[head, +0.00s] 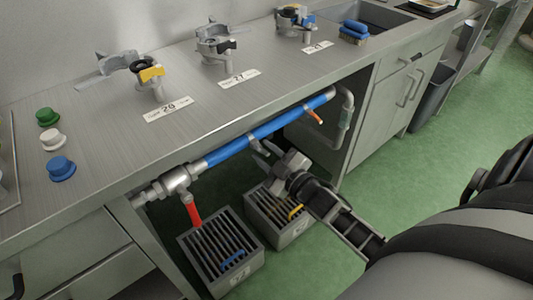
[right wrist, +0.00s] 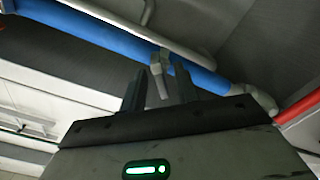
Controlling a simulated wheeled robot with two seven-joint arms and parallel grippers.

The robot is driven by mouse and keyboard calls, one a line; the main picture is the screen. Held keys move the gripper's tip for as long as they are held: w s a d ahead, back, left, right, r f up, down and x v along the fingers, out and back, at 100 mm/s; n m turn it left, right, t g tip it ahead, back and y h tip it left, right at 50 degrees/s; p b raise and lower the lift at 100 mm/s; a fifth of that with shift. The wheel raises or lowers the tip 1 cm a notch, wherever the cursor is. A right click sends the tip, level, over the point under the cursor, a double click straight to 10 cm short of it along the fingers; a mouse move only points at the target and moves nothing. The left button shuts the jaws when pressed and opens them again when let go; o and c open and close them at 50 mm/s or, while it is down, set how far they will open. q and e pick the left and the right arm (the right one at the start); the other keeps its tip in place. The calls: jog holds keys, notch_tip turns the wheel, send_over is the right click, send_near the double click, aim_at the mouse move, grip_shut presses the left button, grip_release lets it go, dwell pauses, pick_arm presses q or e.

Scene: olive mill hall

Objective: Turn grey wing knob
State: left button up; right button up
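The grey wing knob (head: 254,141) sits on the blue pipe (head: 235,143) under the front edge of the counter. My right gripper (head: 264,154) reaches in from the right, just below and beside the knob. In the right wrist view the fingers (right wrist: 159,88) are apart, and the grey knob (right wrist: 158,74) shows between their tips, with visible gaps on its sides. I cannot tell how far the tips overlap it in depth. The pipe runs behind it in the right wrist view (right wrist: 115,38). My left gripper is not in view.
A red lever (head: 193,214) hangs at the pipe's left end and an orange lever (head: 315,117) at its right. Two slatted grey crates (head: 208,289) stand on the floor below. The counter edge (head: 215,138) lies above. Green floor (head: 420,165) is clear at right.

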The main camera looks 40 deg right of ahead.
grip_shut()
